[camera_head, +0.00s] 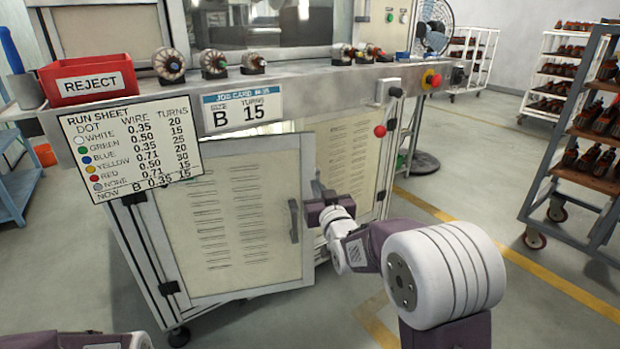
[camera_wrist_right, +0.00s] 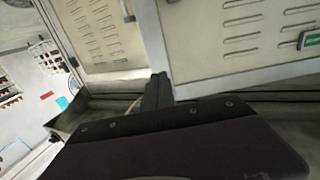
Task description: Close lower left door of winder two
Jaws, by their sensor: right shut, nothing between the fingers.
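The lower left door (camera_head: 235,220) of the machine is a cream louvred panel with hinges on its left and a dark handle (camera_head: 293,221) near its right edge. It stands ajar, swung outward, with a gap along its top. My right gripper (camera_head: 318,190) is shut and empty, beside the door's free right edge. In the right wrist view its dark fingers (camera_wrist_right: 157,92) are together beside a panel edge; I cannot tell whether they touch it. My left gripper is out of view. No winder number is readable.
The lower right door (camera_head: 352,150) looks shut. A run sheet (camera_head: 130,143) hides the door's upper left. A wheeled rack (camera_head: 590,130) stands right; floor between is clear.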

